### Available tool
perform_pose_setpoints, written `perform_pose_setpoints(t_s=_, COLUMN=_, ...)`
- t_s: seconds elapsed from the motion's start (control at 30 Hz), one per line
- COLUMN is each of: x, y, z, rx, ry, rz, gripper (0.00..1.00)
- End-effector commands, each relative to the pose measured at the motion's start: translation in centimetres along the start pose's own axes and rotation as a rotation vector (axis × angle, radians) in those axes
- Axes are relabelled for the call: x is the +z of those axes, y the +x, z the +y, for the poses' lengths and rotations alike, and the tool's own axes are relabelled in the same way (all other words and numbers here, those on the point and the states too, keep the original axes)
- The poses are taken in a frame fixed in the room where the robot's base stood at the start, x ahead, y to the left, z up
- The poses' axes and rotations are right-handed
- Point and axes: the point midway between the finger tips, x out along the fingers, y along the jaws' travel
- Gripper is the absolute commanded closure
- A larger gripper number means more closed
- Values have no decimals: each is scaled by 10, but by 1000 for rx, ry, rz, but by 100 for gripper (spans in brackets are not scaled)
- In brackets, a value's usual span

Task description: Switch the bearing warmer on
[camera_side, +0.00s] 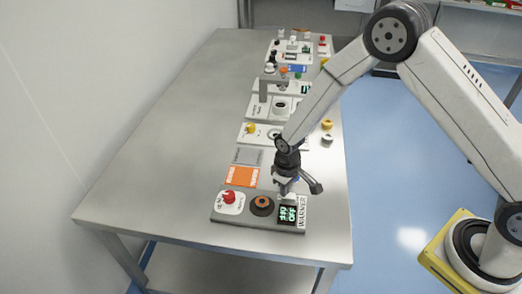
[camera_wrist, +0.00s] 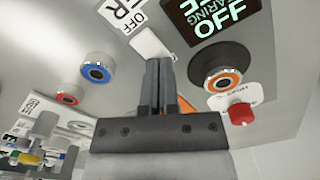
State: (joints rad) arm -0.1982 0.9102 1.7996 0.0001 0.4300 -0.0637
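The bearing warmer panel (camera_side: 240,221) lies at the near end of the table. Its dark display (camera_side: 288,214) shows green letters reading OFF; the wrist view shows part of this display (camera_wrist: 218,22) with "OFF". Beside it is a round black button with an orange ring (camera_side: 262,205), also in the wrist view (camera_wrist: 223,83). A red knob (camera_side: 229,197) on a white plate sits farther left, also in the wrist view (camera_wrist: 241,113). My gripper (camera_side: 287,190) is over the display end of the panel. In the wrist view its fingers (camera_wrist: 159,75) are together and look empty.
An orange card (camera_side: 242,176) and a grey square lie just behind the panel. Several other panels with knobs and buttons run back along the table's right side. The wrist view shows a blue-ringed button (camera_wrist: 97,72) and a red button (camera_wrist: 68,98). The table's left half is clear.

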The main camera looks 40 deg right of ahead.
Motion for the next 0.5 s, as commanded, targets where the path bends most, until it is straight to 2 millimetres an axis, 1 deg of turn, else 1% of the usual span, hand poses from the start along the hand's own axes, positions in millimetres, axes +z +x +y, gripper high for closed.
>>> perform_pose_setpoints(t_s=0.27, x=1, y=3, z=0, rx=0, ry=0, rz=-3, gripper=100)
perform_pose_setpoints(t_s=0.5, x=1, y=-4, z=0, rx=0, ry=0, rz=-2, gripper=100)
